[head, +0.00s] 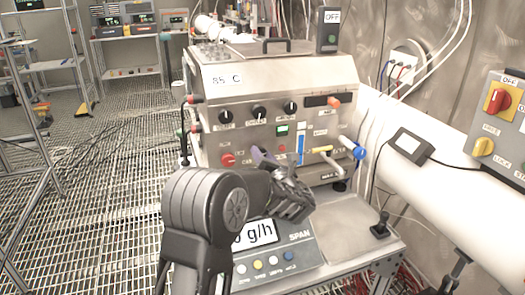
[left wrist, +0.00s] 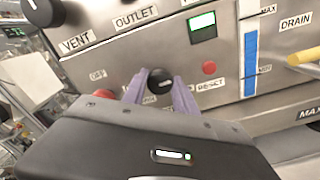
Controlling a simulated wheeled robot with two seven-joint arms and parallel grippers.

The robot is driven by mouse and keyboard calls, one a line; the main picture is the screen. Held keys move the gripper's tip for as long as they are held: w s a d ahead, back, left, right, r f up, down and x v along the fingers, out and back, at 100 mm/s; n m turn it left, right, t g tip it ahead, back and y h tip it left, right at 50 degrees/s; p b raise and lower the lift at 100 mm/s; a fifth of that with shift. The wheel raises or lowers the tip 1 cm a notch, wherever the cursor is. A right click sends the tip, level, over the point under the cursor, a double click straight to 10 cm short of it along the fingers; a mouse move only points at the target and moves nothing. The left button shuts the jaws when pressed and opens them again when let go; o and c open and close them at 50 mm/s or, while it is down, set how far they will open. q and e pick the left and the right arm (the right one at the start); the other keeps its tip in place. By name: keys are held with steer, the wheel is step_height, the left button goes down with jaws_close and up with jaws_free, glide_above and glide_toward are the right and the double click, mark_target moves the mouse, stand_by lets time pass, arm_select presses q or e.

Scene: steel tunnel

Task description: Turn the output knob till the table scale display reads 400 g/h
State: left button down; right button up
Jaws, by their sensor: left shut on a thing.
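In the left wrist view a small round black knob (left wrist: 160,81) sits between the two purple fingers of my left gripper (left wrist: 160,90), which is shut on it. An OFF label is to its left; the lettering below it is partly hidden. In the head view my left gripper (head: 262,157) reaches the lower front panel, and the gripper and wrist hide the knob. The table scale display (head: 258,234) shows "0 g/h" at its right end; my left arm covers the leading digits. My right gripper is not in view.
The steel machine (head: 270,95) carries several black knobs, a red button (head: 228,160), a yellow handle (head: 322,150) and a blue-ended lever (head: 360,152). A switch box (head: 497,125) is at the right. The grated floor (head: 95,185) at left is mostly clear.

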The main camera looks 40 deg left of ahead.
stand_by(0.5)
arm_select(q)
steer(key=c, duration=1)
jaws_free()
steer(key=shift+o, duration=0.2)
steer(key=shift+d, duration=0.1)
steer(key=b+v, duration=0.1)
steer(key=v, duration=0.6)
steer(key=shift+s+d, duration=0.25)
steer(key=shift+d, duration=0.05)
steer(key=shift+r, duration=0.1)
